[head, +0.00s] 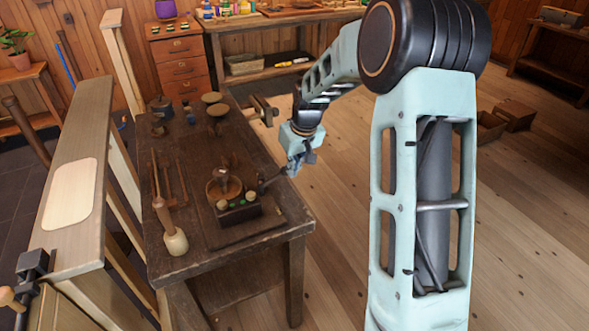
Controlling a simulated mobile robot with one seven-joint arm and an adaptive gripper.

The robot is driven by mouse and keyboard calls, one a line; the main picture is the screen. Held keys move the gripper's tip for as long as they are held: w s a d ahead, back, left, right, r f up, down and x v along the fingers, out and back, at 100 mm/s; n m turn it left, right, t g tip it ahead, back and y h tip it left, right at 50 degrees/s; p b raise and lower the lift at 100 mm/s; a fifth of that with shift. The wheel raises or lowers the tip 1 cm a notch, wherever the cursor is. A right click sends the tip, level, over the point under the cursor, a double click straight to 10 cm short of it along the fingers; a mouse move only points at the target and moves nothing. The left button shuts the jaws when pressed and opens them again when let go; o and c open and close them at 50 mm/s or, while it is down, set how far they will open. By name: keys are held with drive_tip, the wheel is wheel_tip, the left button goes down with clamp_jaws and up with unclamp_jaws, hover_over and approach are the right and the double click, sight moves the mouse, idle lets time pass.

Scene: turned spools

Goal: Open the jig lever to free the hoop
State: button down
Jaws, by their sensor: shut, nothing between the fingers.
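The jig (238,212) sits on a dark board on the wooden workbench. My gripper (291,169) is shut and empty, just right of the bench edge and close to the bar's upper end. I cannot tell whether they touch. How the lever holds the hoop is too small to see.
A mallet (174,240) and slim tools lie on the bench's left side. A vise (264,110) juts from the far right edge. A long wooden beam (88,120) runs along the left.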

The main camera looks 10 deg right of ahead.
drive_tip(key=shift+w+a+n+y+p, duration=0.2)
drive_tip(key=shift+w+n+y+p, duration=0.15)
drive_tip(key=shift+w+n, duration=0.6)
drive_tip(key=shift+w+a, duration=0.2)
drive_tip(key=shift+w, duration=0.25)
